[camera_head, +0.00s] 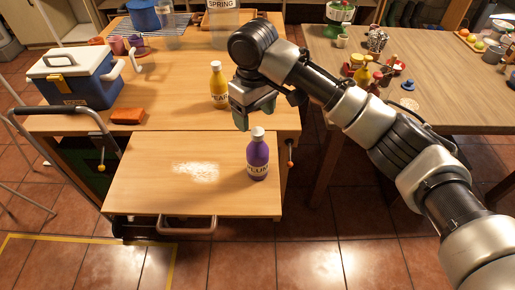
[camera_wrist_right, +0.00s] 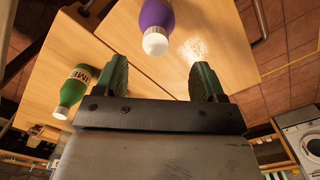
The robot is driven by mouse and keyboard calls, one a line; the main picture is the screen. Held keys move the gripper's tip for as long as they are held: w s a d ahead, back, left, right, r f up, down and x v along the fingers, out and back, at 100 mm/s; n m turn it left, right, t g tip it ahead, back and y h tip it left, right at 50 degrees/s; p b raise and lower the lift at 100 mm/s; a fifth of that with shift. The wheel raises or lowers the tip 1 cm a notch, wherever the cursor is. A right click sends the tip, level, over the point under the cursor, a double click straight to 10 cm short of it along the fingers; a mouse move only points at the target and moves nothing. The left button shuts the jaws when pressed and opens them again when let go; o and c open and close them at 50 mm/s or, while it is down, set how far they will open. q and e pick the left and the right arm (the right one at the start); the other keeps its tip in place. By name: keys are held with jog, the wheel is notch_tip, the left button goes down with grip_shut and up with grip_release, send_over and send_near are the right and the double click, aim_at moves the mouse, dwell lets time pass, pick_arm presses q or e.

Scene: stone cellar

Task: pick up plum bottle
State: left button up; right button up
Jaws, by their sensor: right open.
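The plum bottle (camera_head: 257,158), purple with a white cap, stands upright near the right edge of the lower wooden board. It also shows in the right wrist view (camera_wrist_right: 155,14), its white cap toward me, beyond the fingertips and apart from them. My right gripper (camera_head: 268,110) is open and empty, above and behind the plum bottle in the head view. Its two green-padded fingers stand wide apart in the right wrist view (camera_wrist_right: 161,70). My left gripper is not in view.
A yellow bottle (camera_head: 218,88) stands left of my right gripper. A green bottle (camera_wrist_right: 75,88) shows in the wrist view. A blue-and-white cooler (camera_head: 85,78) and an orange block (camera_head: 128,116) are on the left. A white powdery patch (camera_head: 195,172) marks the board; its left is clear.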

aim_at(258, 131)
jog(key=f, duration=0.3)
jog(key=shift+w+d, duration=0.1)
jog(key=shift+w, duration=0.1)
jog(key=f, duration=0.2)
jog(key=f+p, duration=0.1)
jog(key=f, duration=0.1)
jog(key=shift+s+d+f, duration=0.1)
jog(key=shift+s+d, duration=0.1)
jog(key=shift+d, duration=0.1)
jog(key=shift+w+f, duration=0.1)
jog(key=shift+f, duration=0.4)
jog(key=shift+r, duration=0.1)
grip_shut()
